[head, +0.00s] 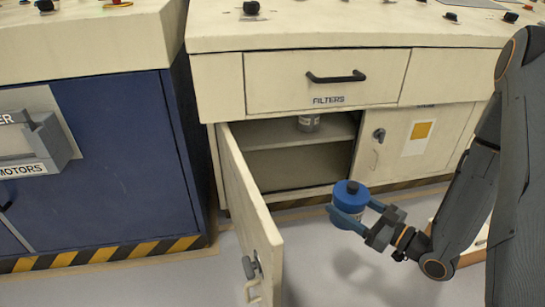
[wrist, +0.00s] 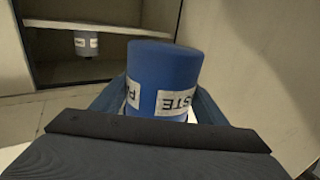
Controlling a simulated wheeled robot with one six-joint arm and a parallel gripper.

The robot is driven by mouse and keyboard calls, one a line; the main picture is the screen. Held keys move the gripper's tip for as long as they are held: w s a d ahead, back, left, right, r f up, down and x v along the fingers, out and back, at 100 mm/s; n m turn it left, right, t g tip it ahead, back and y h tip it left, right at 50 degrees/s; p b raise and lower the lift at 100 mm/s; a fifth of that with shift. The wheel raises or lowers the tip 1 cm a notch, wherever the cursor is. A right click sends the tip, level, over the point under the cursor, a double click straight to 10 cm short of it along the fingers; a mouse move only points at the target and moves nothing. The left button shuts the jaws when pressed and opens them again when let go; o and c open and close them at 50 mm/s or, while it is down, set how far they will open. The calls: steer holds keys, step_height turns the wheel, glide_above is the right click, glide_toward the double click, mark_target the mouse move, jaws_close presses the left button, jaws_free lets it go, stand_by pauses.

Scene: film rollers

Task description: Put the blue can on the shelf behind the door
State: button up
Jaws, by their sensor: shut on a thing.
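The cream door (head: 248,215) stands swung open to the left of the can. The shelf (head: 285,131) is inside the cabinet behind it. The can is outside the opening, apart from door and shelf.
Another labelled can (head: 308,123) stands on the shelf towards the back; its top is hidden by the drawer front (head: 290,88). A closed cabinet door (head: 385,150) is at right. A blue cabinet (head: 115,150) is at left. The left part of the shelf looks clear.

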steer(key=w+a+r+m+t+h, duration=0.2)
steer(key=w+a+r+h, duration=0.1)
steer(key=w+a, duration=0.55)
steer(key=w+a+r+m+t+h, duration=0.2)
steer(key=w+a, duration=0.4)
steer(key=a, duration=0.5)
steer(key=shift+w+d+f+b+x, duration=0.4)
steer(key=shift+d+b+x, duration=0.5)
steer(key=shift+b+x, duration=2.75)
steer(key=shift+w+d+f+b+x, duration=0.2)
steer(key=shift+w+d+b+x, duration=0.6)
steer(key=shift+x, duration=5.25)
steer(key=shift+w+d+f+b+x, duration=0.3)
steer(key=shift+d+b+x, duration=0.75)
steer(key=shift+b+x, duration=2.75)
steer(key=shift+p+x, duration=1)
steer(key=shift+p, duration=0.05)
steer(key=shift+f, duration=0.6)
steer(key=o, duration=1.2)
steer(key=shift+o, duration=0.2)
